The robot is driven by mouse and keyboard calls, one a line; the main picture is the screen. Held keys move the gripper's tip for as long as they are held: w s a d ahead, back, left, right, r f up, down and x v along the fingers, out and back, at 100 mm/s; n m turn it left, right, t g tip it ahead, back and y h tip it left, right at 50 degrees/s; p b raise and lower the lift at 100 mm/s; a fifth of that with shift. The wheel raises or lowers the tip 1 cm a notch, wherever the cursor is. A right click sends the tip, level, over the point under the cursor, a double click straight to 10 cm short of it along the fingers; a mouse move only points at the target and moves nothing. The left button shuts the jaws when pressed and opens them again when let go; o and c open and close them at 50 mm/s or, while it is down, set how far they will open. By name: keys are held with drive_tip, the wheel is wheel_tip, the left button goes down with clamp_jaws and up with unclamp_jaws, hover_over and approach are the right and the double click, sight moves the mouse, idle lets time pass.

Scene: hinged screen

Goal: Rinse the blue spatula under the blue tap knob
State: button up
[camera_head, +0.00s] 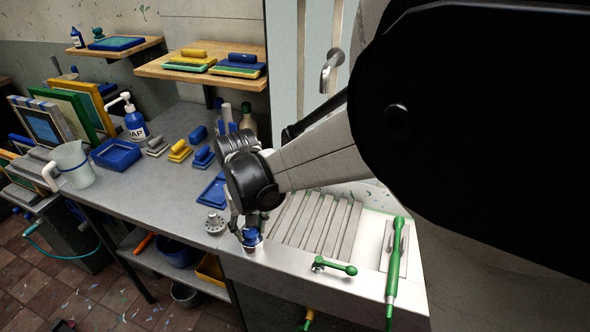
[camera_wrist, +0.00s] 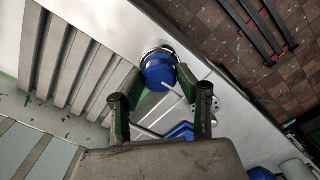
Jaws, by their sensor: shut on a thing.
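My gripper (camera_head: 247,228) points down at the front edge of the sink counter, left of the ribbed drainboard. It is shut on a rounded blue knob (camera_head: 251,238) with a pale ring at its base. In the wrist view, the blue knob (camera_wrist: 158,70) shows between the dark green fingers of my gripper (camera_wrist: 163,92); the fingers partly hide it in the head view. A thin pale rod shows beside it. The metal tap spout (camera_head: 331,72) is at the back, beyond my arm. I cannot clearly pick out the blue spatula; several blue-handled tools (camera_head: 203,156) lie on the counter.
A green lever knob (camera_head: 336,267) and a long green-handled tool (camera_head: 393,270) are right of my gripper. A round perforated metal piece (camera_head: 214,223) is close on the left. The soap bottle (camera_head: 134,120), blue tray (camera_head: 116,154) and pitcher (camera_head: 73,165) stand further left.

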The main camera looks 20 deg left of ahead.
drive_tip(key=shift+f+n+b, duration=0.15)
drive_tip(key=shift+n+b, duration=1.05)
drive_tip(key=shift+n, duration=0.3)
drive_tip(key=shift+r, duration=0.2)
drive_tip(key=o, duration=1.1)
drive_tip(key=shift+o, duration=0.2)
drive_tip(key=r, duration=0.7)
drive_tip(key=shift+s+r, duration=0.2)
drive_tip(key=shift+r, duration=0.1)
